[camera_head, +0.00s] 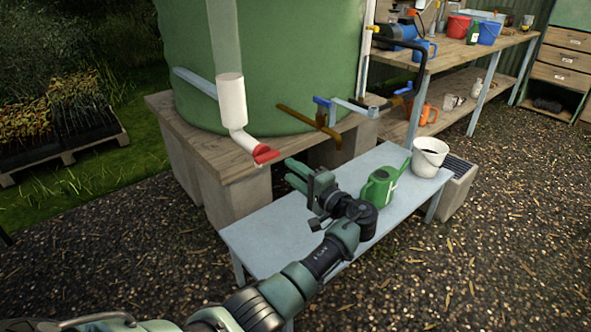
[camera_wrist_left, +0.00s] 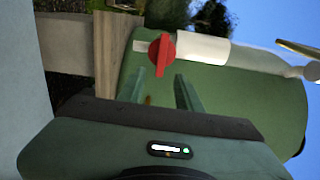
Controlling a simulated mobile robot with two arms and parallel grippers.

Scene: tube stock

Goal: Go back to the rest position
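My left gripper (camera_head: 291,174) is held in the air over the left part of the grey bench, its fingers pointing toward the green tank. In the left wrist view its two fingers (camera_wrist_left: 162,84) are apart with nothing between them, so it is open and empty. A red valve handle (camera_head: 264,155) on a white pipe is just beyond the fingertips; the red handle (camera_wrist_left: 162,54) shows past the finger gap in the wrist view, apart from them. My right gripper is not in view.
The grey bench (camera_head: 262,234) holds a green watering can (camera_head: 379,190) and a white bucket (camera_head: 428,160) right of my gripper. The green tank (camera_head: 275,65) stands on a wooden platform (camera_head: 232,165) behind. Brass and blue-handled taps (camera_head: 322,108) stick out. Gravel lies open at right.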

